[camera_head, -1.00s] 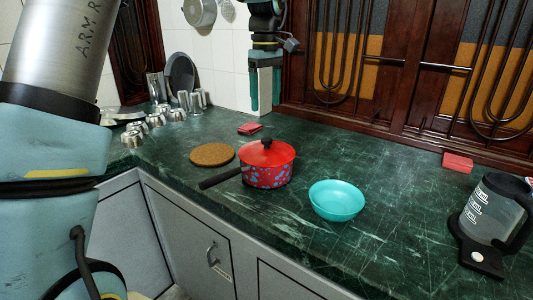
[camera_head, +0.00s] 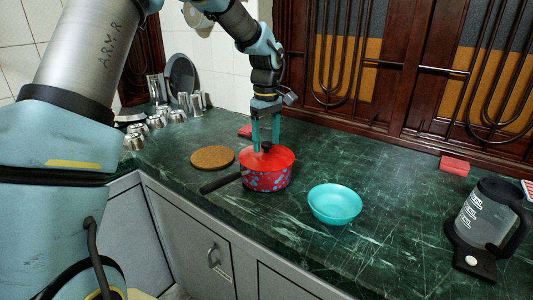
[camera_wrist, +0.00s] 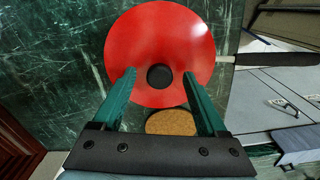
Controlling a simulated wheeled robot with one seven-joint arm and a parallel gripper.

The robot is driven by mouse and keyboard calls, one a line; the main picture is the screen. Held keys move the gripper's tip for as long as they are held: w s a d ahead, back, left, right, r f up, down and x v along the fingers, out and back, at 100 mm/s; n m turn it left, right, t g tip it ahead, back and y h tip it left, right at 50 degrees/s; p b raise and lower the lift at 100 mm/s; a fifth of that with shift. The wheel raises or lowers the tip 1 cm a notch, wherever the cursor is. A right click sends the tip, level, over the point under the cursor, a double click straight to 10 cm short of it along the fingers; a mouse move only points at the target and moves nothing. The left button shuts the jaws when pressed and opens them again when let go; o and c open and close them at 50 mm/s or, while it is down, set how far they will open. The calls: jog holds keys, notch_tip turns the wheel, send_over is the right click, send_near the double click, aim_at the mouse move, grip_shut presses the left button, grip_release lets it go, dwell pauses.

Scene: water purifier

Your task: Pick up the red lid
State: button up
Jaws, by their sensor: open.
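The red lid (camera_head: 258,158) sits on the red patterned pot (camera_head: 266,179), with a dark round knob (camera_head: 266,147) at its middle. In the wrist view the lid (camera_wrist: 160,30) is a full red disc with its black knob (camera_wrist: 160,77). My gripper (camera_head: 266,146) points down over the lid, with its green fingers on either side of the knob. In the wrist view my gripper (camera_wrist: 159,76) is open, and the knob shows between the fingertips with a gap on both sides. I cannot tell whether the fingertips touch the lid.
A cork mat (camera_head: 212,156) lies left of the pot, whose black handle (camera_head: 221,183) points front left. A turquoise bowl (camera_head: 335,204) stands to the right. A pitcher (camera_head: 487,215) is far right. Metal cups (camera_head: 197,101) stand at the back left. The counter's right middle is clear.

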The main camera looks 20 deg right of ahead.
grip_shut()
dwell(0.6)
